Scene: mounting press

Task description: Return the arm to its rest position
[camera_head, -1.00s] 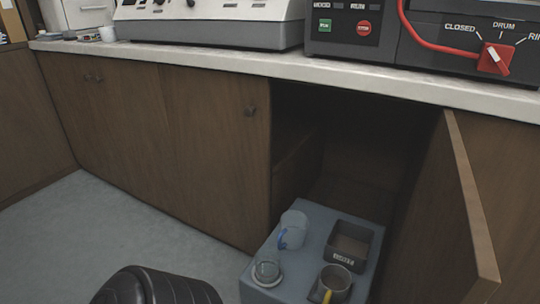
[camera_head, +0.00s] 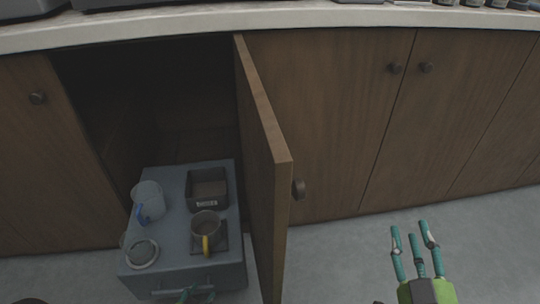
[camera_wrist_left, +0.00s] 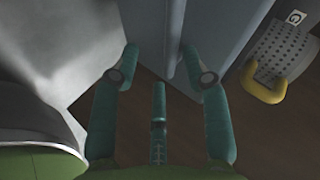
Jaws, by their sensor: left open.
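My left gripper (camera_head: 190,294) shows only as teal fingertips at the bottom edge of the head view, at the front of the blue-grey box. In the left wrist view its teal fingers (camera_wrist_left: 163,76) are spread apart with nothing between them; a blue-grey edge lies beyond them. My right gripper (camera_head: 412,236), with teal fingers and a green body, is at the lower right over the grey floor. Its fingers are spread and empty. Most of both arms is out of view.
The blue-grey box (camera_head: 178,234) stands at the open cupboard, carrying a pale jug (camera_head: 147,201), a yellow-handled mug (camera_head: 205,222), a dark tray (camera_head: 193,201) and a round glass dish (camera_head: 141,253). The open cupboard door (camera_head: 262,170) juts out between the grippers. Floor at right is clear.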

